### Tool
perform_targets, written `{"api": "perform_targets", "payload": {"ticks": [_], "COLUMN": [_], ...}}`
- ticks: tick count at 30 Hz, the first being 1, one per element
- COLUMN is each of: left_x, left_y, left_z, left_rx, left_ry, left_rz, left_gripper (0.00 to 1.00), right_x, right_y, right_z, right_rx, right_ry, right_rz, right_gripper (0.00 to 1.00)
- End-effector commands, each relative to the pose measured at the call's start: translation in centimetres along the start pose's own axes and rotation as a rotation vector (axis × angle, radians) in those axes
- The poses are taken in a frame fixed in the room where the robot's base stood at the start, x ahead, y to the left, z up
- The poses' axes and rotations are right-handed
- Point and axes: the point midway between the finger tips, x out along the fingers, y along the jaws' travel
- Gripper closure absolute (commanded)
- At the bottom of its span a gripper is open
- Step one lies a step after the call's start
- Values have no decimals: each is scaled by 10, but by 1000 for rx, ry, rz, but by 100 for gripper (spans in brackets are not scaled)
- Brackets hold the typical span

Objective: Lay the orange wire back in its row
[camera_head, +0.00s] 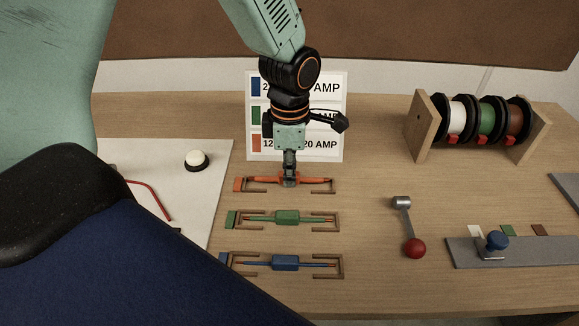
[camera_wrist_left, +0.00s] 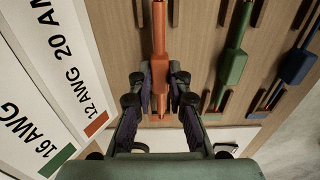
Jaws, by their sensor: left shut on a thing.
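The orange wire (camera_head: 318,180) lies lengthwise along the farthest row on the table, between brown brackets (camera_head: 333,186) with an orange tag (camera_head: 239,184) at the left end. My left gripper (camera_head: 290,180) points down and is shut on its thick middle. The wrist view shows the wire (camera_wrist_left: 159,35) between the two fingers (camera_wrist_left: 160,90). I cannot tell whether the wire rests on the wood or hangs just above it. My right gripper is not in view.
The green wire (camera_head: 286,217) and blue wire (camera_head: 285,262) lie in the nearer rows. A label card (camera_head: 338,115) stands behind. At right are a spool rack (camera_head: 423,127), a red-knobbed lever (camera_head: 414,247) and a grey rail (camera_head: 470,254). Wood between rows and lever is clear.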

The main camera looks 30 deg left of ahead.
Motion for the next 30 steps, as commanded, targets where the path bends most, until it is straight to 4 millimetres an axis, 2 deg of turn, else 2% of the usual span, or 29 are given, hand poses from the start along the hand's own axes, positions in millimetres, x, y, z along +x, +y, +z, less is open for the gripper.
{"api": "perform_targets", "payload": {"ticks": [30], "left_x": [0], "left_y": [0], "left_z": [0], "left_rx": [0], "left_ry": [0], "left_rz": [0], "left_gripper": [100], "right_x": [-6], "right_y": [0], "right_z": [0], "right_rx": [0], "right_ry": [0], "right_rz": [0], "right_gripper": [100]}}
